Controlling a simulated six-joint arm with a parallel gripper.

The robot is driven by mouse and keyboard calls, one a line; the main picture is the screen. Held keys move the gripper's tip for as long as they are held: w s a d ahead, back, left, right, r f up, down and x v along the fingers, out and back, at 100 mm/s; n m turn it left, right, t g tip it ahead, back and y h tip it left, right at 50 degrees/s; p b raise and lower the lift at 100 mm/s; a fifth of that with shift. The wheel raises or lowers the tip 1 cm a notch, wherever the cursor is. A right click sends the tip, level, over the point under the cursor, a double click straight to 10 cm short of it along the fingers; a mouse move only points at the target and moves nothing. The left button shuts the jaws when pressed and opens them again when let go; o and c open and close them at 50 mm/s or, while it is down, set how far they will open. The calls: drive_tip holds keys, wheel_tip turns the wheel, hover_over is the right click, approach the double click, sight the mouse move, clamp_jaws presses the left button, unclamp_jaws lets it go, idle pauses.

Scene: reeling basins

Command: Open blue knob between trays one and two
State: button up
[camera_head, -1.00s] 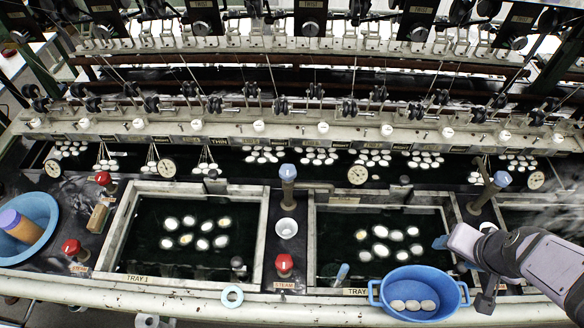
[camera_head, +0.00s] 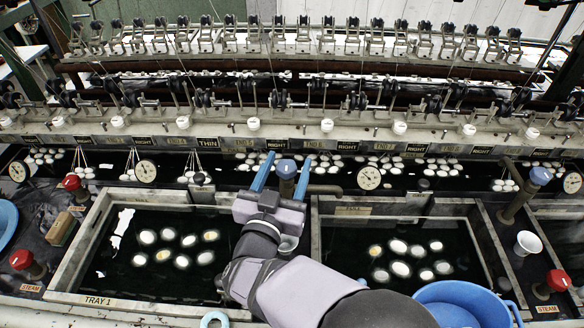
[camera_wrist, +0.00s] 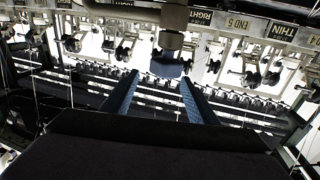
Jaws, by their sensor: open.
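The blue knob (camera_head: 287,168) tops a pipe between tray one (camera_head: 82,243) on the left and tray two (camera_head: 314,250) on the right. My gripper (camera_head: 284,172) is open, its two blue fingers reaching up on either side of the knob in the head view. In the wrist view the knob (camera_wrist: 166,66) shows beyond and between the tips of the open fingers (camera_wrist: 156,86). Whether the fingers touch it cannot be told. My arm hides part of the pipe and of the divider between the trays.
Red steam knobs (camera_head: 72,183) stand at the left, and another red knob (camera_head: 558,280) at the right. A second blue knob (camera_head: 540,176) is right of tray two. A blue basin (camera_head: 462,304) sits at the front. Dial gauges (camera_head: 369,178) and cocoon bunches line the back.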

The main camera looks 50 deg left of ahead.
sight(283, 176)
drive_tip(key=shift+s+f+t+h+b, duration=0.35)
drive_tip(key=shift+s+f, duration=0.55)
drive_tip(key=shift+f, duration=0.3)
drive_tip(key=shift+w, duration=0.35)
drive_tip(key=p+x, duration=0.2)
drive_tip(key=x, duration=0.4)
drive_tip(key=shift+w+a, duration=0.25)
drive_tip(key=c, duration=1.1)
